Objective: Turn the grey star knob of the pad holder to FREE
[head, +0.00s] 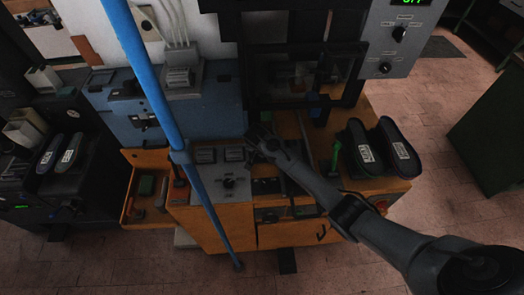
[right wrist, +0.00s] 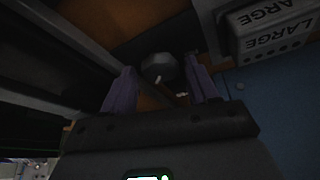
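The grey star knob (right wrist: 160,68) shows in the right wrist view as a dark, rounded knob with a small white mark. My right gripper (right wrist: 162,75) is open, with one finger on each side of the knob. Narrow gaps show between the fingers and the knob, so I see no grip on it. In the head view my right arm reaches in from the right, and its gripper (head: 258,142) is at the middle of the press. It hides the knob there. The lettering by the knob is too dark to read. My left gripper is not in view.
Grey blocks marked LARGE (right wrist: 270,25) sit close to the right finger. A blue pole (head: 150,85) crosses the head view. Two dark shoes (head: 362,145) stand on the orange bench (head: 290,235) at right. A green lever (head: 336,155) stands beside them.

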